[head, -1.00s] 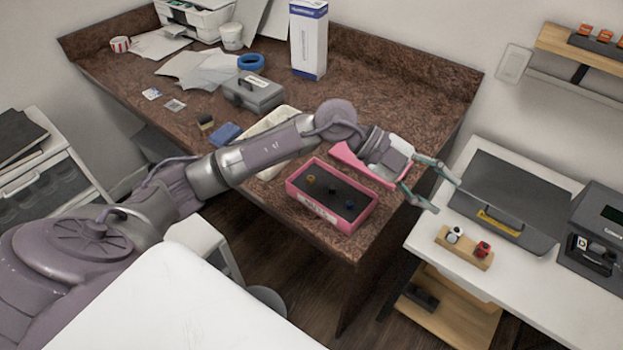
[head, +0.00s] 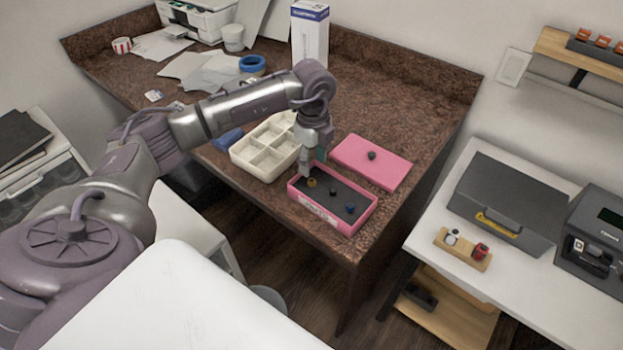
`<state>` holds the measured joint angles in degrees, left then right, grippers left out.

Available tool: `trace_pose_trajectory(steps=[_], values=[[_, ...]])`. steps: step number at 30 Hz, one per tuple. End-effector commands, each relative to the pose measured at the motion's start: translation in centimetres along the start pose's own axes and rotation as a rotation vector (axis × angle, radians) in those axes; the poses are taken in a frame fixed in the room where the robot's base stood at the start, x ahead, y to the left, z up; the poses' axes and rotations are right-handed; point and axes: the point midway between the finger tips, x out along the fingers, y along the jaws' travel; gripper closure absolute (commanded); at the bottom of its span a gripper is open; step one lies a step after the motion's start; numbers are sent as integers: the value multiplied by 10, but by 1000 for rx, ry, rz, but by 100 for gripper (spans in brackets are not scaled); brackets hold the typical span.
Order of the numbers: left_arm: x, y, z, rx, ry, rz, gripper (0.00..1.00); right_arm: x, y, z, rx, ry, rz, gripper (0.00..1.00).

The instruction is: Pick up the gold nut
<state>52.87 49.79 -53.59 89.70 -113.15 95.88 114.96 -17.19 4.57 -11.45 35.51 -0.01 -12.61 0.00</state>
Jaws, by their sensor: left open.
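The gold nut (head: 312,183) sits in the left end of the pink box (head: 362,219), on its dark floor. A black piece (head: 333,192) and a blue piece (head: 350,208) lie in the same box to its right. My left gripper (head: 309,173) points down over the left end of the box, just above and beside the gold nut. It is open, and its fingers are small in the picture. I cannot tell whether they touch the nut. My right gripper is not in view.
A pink lid (head: 385,172) with a black knob lies behind the box. A cream compartment tray (head: 240,155) stands left of the box. A blue object (head: 227,139) lies beyond the tray. The brown counter (head: 405,115) is clear at the back right.

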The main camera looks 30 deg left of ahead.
Motion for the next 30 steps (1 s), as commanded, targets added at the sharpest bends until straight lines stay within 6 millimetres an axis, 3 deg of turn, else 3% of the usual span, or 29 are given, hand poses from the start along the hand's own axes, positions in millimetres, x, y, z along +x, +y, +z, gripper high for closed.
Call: trace_pose_trajectory(steps=[5,10,15,23,30], values=[[11,1,-1,0,2,2,50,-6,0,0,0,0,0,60],[33,4,-1,-1,2,3,50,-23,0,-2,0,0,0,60],[55,3,-2,1,2,0,50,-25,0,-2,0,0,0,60],[59,3,-2,1,2,-1,50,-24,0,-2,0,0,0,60],[58,3,-2,1,2,-2,90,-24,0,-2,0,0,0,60]])
